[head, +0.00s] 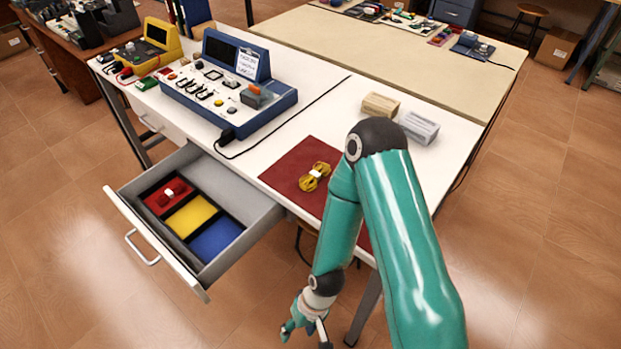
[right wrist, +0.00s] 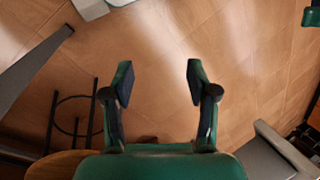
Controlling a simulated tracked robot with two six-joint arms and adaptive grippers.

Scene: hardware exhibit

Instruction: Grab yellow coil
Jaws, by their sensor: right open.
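A yellow coil (head: 314,176) with a pale band around its middle lies on a dark red mat (head: 294,168) on the white table (head: 342,114). My right gripper (head: 305,333) hangs low in front of the table, below the tabletop and apart from the coil. In the right wrist view my right gripper (right wrist: 157,82) is open and empty, with floor behind its fingers. My right arm hides part of the mat. My left gripper is not in view.
An open drawer (head: 262,217) juts out left of my right gripper. It has red, yellow and blue compartments; a red coil (head: 172,192) lies in the red one. A blue console (head: 230,82) and two small blocks stand on the table. A stool (right wrist: 75,115) is under it.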

